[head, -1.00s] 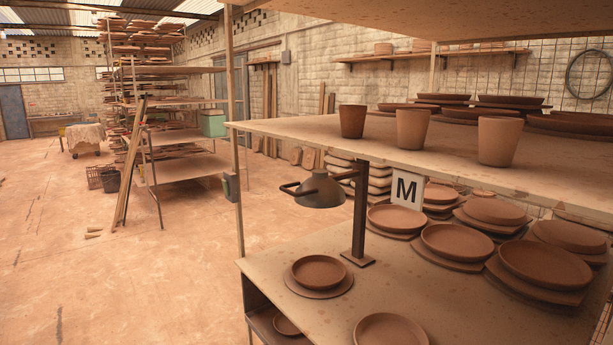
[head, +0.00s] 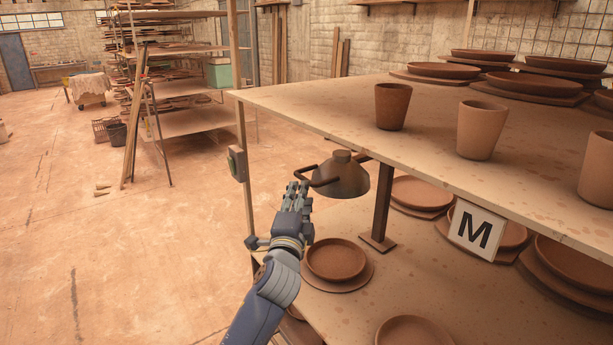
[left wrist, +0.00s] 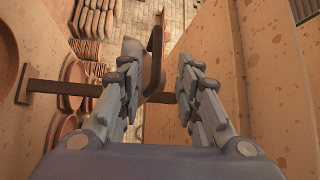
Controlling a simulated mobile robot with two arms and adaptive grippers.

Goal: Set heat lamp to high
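The heat lamp (head: 342,178) is a dark metal shade on a brown post (head: 379,210) below the upper shelf board. A dark bar handle (head: 308,172) sticks out from its left side. My left gripper (head: 297,192) is right at this handle, its fingers pointing up. In the left wrist view the two fingers (left wrist: 158,75) are apart, and the dark handle (left wrist: 156,45) shows in the gap, partly beyond the tips. I cannot tell whether they touch it. No high or low marking on the lamp is readable. My right gripper is not in view.
A clay plate (head: 335,259) lies under the lamp. An "M" sign (head: 475,232) hangs at the upper board (head: 300,103), which carries cups and plates. A small grey-green box (head: 237,163) sits on the shelf's left post.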

